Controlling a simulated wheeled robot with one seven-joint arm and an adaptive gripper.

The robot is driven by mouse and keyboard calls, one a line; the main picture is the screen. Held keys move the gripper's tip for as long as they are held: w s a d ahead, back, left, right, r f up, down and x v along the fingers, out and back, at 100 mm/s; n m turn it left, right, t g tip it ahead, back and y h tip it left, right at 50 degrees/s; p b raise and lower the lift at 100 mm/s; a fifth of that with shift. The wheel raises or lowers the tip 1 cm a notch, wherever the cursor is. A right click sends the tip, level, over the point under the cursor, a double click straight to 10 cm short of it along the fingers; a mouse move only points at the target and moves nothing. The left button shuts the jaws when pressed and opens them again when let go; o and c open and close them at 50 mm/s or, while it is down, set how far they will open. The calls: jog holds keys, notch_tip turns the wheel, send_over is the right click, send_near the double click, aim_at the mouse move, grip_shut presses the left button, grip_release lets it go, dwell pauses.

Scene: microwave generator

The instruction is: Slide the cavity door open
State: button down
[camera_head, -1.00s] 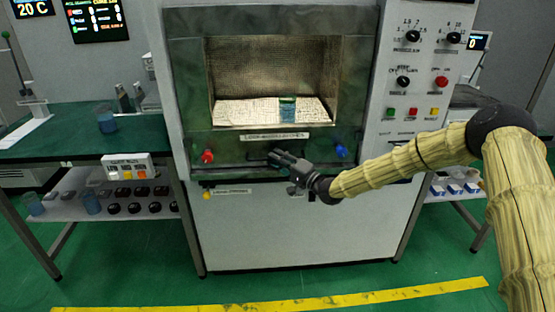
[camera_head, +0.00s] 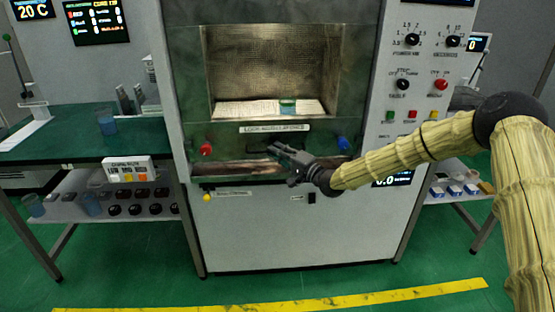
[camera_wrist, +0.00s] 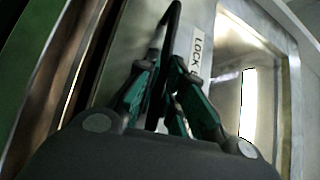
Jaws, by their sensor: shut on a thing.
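The cavity door (camera_head: 185,95) is a greenish metal panel with a large window on the front of the white microwave cabinet. It is raised slightly, with a narrow brownish gap (camera_head: 235,168) under its lower edge. My gripper (camera_head: 276,152) is at the lower middle of the door, just below its label strip (camera_head: 275,128). In the wrist view, my gripper (camera_wrist: 168,75) is shut on the dark bar handle (camera_wrist: 172,25), beside the label reading LOCK (camera_wrist: 198,48). The fingers hide part of the handle.
A blue-green beaker (camera_head: 288,106) shows through the window. A red knob (camera_head: 206,149) and a blue knob (camera_head: 343,143) flank the handle. A control panel (camera_head: 425,75) is at right. A green-topped bench (camera_head: 60,146) stands at left.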

notch_tip(320, 180, up, 40)
jog(key=p, duration=1.4)
jog(key=shift+r+p, duration=0.25)
jog(key=shift+p, duration=0.15)
jog(key=c, duration=1.8)
grip_release()
jog(key=shift+d+f, duration=0.1)
jog(key=v, duration=1.2)
